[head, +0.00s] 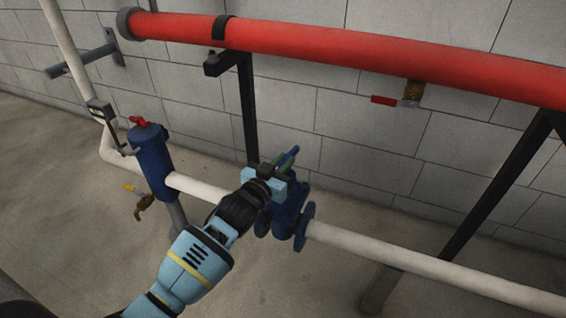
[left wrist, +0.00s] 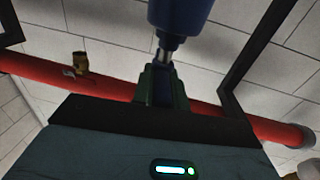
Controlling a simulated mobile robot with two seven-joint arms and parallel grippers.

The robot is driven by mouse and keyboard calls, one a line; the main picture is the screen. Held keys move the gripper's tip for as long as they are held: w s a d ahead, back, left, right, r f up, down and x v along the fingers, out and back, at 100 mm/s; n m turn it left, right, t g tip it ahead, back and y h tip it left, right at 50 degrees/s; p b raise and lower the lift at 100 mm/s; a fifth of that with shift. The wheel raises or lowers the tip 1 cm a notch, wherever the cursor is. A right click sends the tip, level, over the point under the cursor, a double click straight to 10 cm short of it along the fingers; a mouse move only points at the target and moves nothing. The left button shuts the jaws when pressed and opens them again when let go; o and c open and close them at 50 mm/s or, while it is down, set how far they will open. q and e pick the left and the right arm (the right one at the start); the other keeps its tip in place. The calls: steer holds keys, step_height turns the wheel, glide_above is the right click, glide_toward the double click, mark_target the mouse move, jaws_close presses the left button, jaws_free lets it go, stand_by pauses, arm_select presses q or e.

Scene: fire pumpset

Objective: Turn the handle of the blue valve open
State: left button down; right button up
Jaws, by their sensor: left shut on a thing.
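The blue valve (head: 290,212) sits on the white pipe, right of the middle of the head view. My left gripper (head: 286,160) is at the top of this valve, with its arm coming up from the lower left. In the left wrist view the blue valve body (left wrist: 180,14) is at the top, with a grey metal stem (left wrist: 163,55) below it. The green fingers of my left gripper (left wrist: 161,84) are shut on the blue handle (left wrist: 162,92) at the stem. In the head view my gripper hides most of the handle. My right gripper is out of view.
A red pipe (head: 350,48) runs along the block wall above the valve, with a small red-handled valve (head: 412,93) under it. Dark supports (head: 500,185) stand on the right. A blue cylinder (head: 150,160) with a brass tap (head: 145,204) stands left. Floor in front is clear.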

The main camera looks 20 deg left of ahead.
arm_select(q)
steer(key=shift+d, duration=0.1)
steer(key=shift+d+r+n+y, duration=0.1)
steer(key=shift+r+n+y, duration=0.05)
steer(key=shift+n+y, duration=0.65)
steer(key=shift+y, duration=0.4)
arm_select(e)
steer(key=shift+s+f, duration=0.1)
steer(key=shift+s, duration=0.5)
arm_select(q)
steer(key=c, duration=1.4)
jaws_free()
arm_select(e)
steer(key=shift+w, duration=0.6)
